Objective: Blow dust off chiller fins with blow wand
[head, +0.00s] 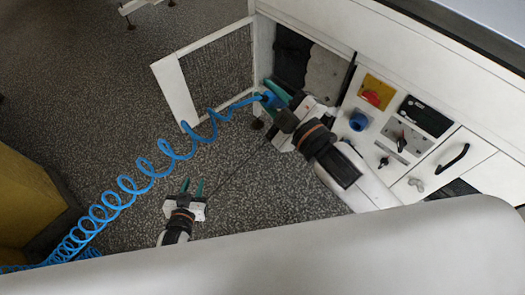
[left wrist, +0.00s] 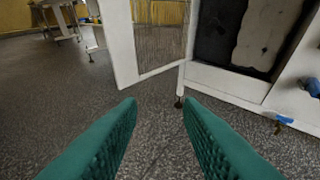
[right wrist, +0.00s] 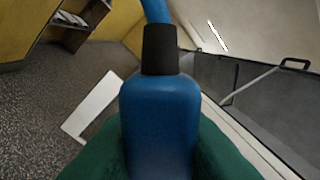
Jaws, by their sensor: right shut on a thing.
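The blue blow wand (right wrist: 160,115) is held between the green fingers of my right gripper (head: 275,97), in front of the open chiller bay. Its blue coiled hose (head: 128,184) runs off to the lower left. The bay has a dark interior (left wrist: 220,30) and a large pale grey patch (left wrist: 262,35), perhaps dust over the fins; individual fins cannot be made out. It also shows in the head view (head: 325,75), partly behind my right gripper. The wand's nozzle tip is hidden. My left gripper (head: 193,187) is open and empty above the floor, left of my right gripper.
A white-framed mesh door (head: 178,90) stands swung open left of the bay. Right of the bay, the panel carries a red knob on yellow (head: 372,97), a blue knob (head: 358,121) and a black handle (head: 453,157). A yellow unit (head: 30,200) stands far left. Floor between is clear.

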